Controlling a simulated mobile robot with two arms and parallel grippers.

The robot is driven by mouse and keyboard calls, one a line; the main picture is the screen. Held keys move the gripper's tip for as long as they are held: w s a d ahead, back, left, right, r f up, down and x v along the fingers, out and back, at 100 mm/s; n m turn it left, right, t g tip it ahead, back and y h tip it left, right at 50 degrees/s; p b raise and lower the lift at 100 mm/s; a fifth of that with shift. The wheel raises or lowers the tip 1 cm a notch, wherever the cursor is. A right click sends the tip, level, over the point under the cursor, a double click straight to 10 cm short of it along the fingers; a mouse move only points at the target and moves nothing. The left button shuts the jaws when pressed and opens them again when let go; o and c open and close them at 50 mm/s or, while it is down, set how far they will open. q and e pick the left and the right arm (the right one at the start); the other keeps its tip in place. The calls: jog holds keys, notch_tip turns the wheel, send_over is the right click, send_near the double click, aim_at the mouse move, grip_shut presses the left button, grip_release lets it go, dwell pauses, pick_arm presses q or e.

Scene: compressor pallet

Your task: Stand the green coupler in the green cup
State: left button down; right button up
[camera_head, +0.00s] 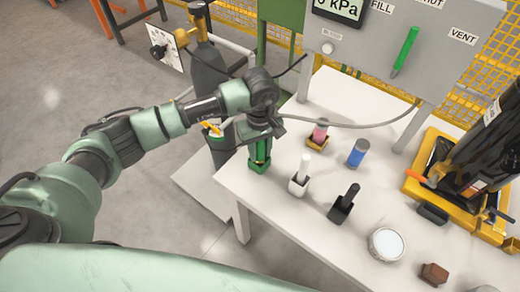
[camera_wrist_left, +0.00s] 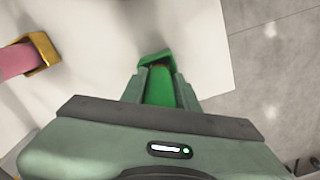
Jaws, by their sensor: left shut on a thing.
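My left gripper (camera_head: 259,158) points down at the left edge of the white table and is shut on the green coupler (camera_head: 260,150). In the left wrist view the green coupler (camera_wrist_left: 160,88) shows between the fingers (camera_wrist_left: 160,92). The green cup (camera_head: 259,168) stands at the table edge directly below the gripper; its rim also shows in the left wrist view (camera_wrist_left: 150,57). The coupler's lower end appears to be at or inside the cup, but the fingers hide part of it and I cannot tell how deep. My right gripper is not in view.
Close to the right are a pink coupler (camera_head: 320,130) in a yellow cup, a white one (camera_head: 302,170), a black one (camera_head: 346,201) and a blue cylinder (camera_head: 358,152). A hose (camera_head: 350,125) runs behind. A grey panel (camera_head: 400,45) stands at the back.

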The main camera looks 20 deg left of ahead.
pick_arm(q)
jog(key=shift+f, duration=0.3)
jog(key=c, duration=1)
grip_release()
jog(key=shift+o, duration=0.2)
jog(key=shift+b, duration=0.3)
notch_tip(320, 180, up, 8)
jog(key=shift+f+b, duration=0.1)
jog(key=shift+b, duration=0.45)
